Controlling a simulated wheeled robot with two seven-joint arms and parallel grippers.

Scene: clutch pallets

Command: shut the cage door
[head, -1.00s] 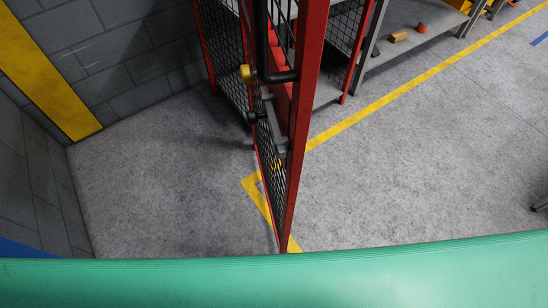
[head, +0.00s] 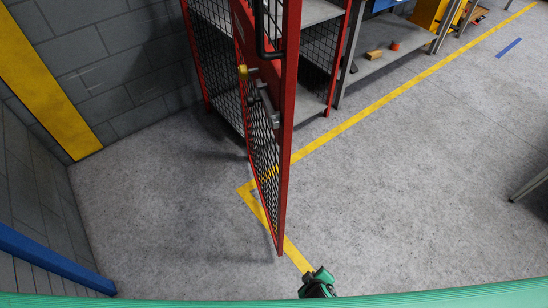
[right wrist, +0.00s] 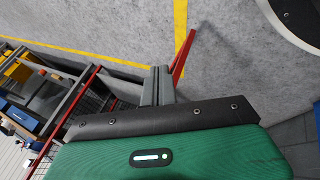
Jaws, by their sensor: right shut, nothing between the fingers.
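The cage door (head: 287,140) has a red frame and dark mesh. It stands open in the head view, swung out from the cage (head: 212,60) and seen nearly edge-on. A black handle (head: 260,35), a yellow knob (head: 243,72) and a grey latch (head: 268,105) are on it. In the right wrist view, my right gripper (right wrist: 157,72) is shut and empty. A red bar, likely the door (right wrist: 184,52), shows just beyond the fingers on their right; I cannot tell whether they touch. A green and black part of mine shows at the head view's bottom edge. My left gripper is out of view.
A grey block wall (head: 120,60) with a yellow stripe stands at the left, and a blue rail (head: 55,262) is low at left. Grey shelving (head: 370,65) stands behind the door. The floor (head: 410,190) right of the door is mostly clear.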

